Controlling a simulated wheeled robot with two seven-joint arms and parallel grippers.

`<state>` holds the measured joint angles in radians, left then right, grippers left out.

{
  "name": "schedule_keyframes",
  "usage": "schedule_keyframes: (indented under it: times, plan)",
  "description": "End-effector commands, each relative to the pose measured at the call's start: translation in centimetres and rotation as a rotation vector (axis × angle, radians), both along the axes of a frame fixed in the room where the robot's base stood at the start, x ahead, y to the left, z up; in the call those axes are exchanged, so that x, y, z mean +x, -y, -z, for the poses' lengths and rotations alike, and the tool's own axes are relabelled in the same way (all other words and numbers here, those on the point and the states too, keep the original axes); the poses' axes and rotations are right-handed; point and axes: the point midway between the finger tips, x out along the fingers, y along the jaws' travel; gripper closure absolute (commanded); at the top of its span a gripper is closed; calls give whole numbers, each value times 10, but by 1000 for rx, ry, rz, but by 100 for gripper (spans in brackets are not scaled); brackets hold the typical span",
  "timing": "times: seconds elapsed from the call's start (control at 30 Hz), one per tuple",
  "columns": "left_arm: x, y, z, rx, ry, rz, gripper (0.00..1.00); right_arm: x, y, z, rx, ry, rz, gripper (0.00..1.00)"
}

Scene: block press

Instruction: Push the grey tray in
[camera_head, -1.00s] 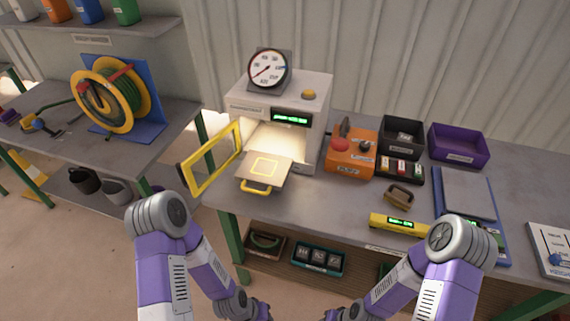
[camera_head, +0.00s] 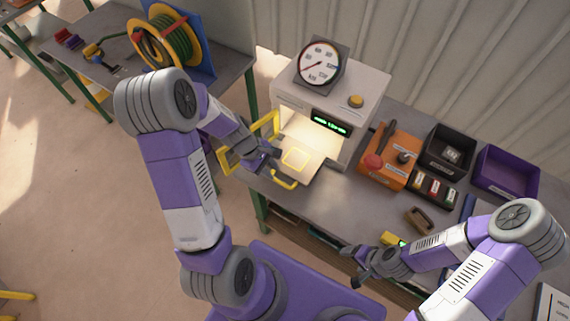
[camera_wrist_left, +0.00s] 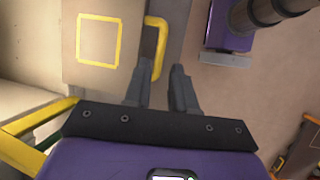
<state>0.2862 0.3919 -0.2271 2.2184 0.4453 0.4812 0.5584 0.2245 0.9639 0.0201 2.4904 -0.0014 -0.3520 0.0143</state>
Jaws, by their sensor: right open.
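The grey tray (camera_head: 310,168) sticks out of the lit opening of the white press (camera_head: 362,78). It has a yellow square outline on top and a yellow handle (camera_head: 284,183) at its front. My left gripper (camera_head: 276,162) is at the tray's front left, close to the handle. In the left wrist view, the tray (camera_wrist_left: 92,76) and handle (camera_wrist_left: 160,42) lie just beyond the fingers (camera_wrist_left: 161,74). Whether a finger touches the handle I cannot tell. My right gripper (camera_head: 353,265) is open and empty in front of the table edge.
The press's yellow-framed door (camera_head: 226,162) stands open left of the tray, close to my left gripper. An orange control box (camera_head: 391,160), a black bin (camera_head: 450,146) and a purple bin (camera_head: 510,171) stand to the right. A brown-handled block (camera_head: 418,220) lies near the front.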

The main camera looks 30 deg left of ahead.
Motion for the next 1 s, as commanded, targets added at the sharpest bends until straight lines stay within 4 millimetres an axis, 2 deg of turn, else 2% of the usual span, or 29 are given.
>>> schedule_keyframes:
  times: [0.07, 0.3, 0.5, 0.87, 1.0]
  plan:
    - [1, 2, 4, -7, -4, -10, 75, -1, 0, 1, 0, -1, 1, 24]
    - [5, 17, 41, -7, -7, -8, 75, -1, 0, 10, 0, -2, 0, 24]
    - [9, 26, 62, -5, -4, -7, 75, -1, 0, 13, 0, -2, 0, 24]
    - [11, 29, 66, -3, -1, -6, 75, 0, 0, 13, 0, -1, 1, 24]
    - [11, 29, 66, -3, -1, -6, 95, 0, 0, 13, 0, -1, 0, 24]
